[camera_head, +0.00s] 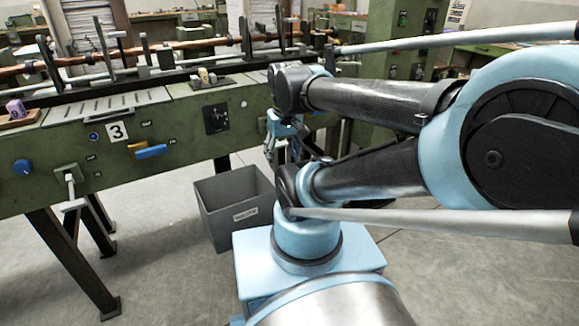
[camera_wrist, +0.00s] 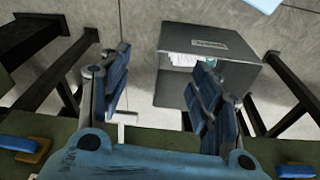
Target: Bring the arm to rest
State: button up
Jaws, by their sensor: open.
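My gripper (camera_wrist: 162,60) is open in the wrist view. Its two blue-padded fingers stand apart with nothing between them. In the head view my gripper (camera_head: 280,148) hangs at the end of my bent arm, in front of the green machine's (camera_head: 185,135) front edge, near the number 3 panel. It is partly hidden by my arm links. It is above and just right of a grey bin (camera_head: 222,225) on the floor. In the wrist view the labelled bin (camera_wrist: 175,88) lies beyond the fingers, and something white and teal shows inside it.
The machine carries a blue handle (camera_head: 151,152), a lever (camera_head: 70,182) and a purple block (camera_head: 15,109) at the far left. Dark machine legs (camera_head: 75,265) stand left of the bin. Grey floor (camera_head: 160,255) is open between them. More machines stand behind.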

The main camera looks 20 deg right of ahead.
jog(key=shift+m, duration=0.7)
jog(key=f, duration=0.1)
jog(key=s+d+f, duration=0.1)
jog(key=s+f, duration=0.1)
jog(key=shift+d+f, duration=0.2)
jog(key=shift+d, duration=0.15)
